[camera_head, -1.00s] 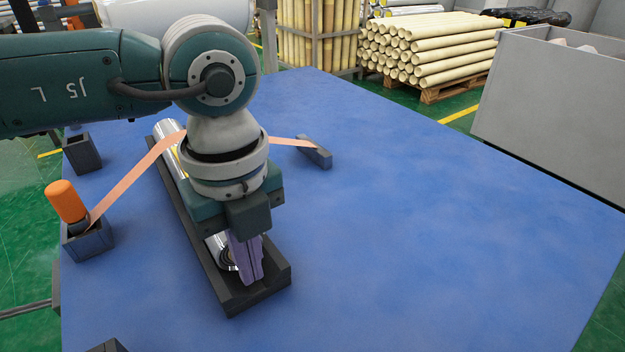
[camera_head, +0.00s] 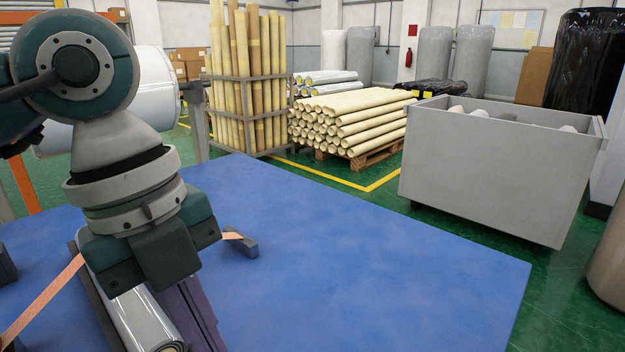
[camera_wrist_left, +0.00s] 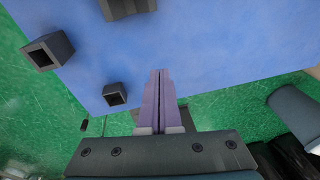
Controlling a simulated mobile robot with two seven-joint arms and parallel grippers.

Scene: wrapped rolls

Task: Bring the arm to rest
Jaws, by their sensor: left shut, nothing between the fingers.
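My left gripper (camera_head: 212,345) hangs from the arm at the left of the head view, its purple fingers pointing down and partly cut by the bottom edge. In the left wrist view its fingers (camera_wrist_left: 159,72) lie together, shut and empty, over the blue table. A shiny wrapped roll (camera_head: 140,318) lies in a dark cradle (camera_head: 103,318) beside and behind the fingers. An orange strap (camera_head: 45,297) passes behind the gripper to a small dark block (camera_head: 243,243). My right gripper is in neither view.
The blue table (camera_head: 370,270) is clear right of the gripper. Beyond it stand a grey bin (camera_head: 490,175), a pallet of yellowish tubes (camera_head: 350,118) and a rack of upright tubes (camera_head: 245,80). Two dark sockets (camera_wrist_left: 48,52) (camera_wrist_left: 115,95) show near the table edge in the wrist view.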

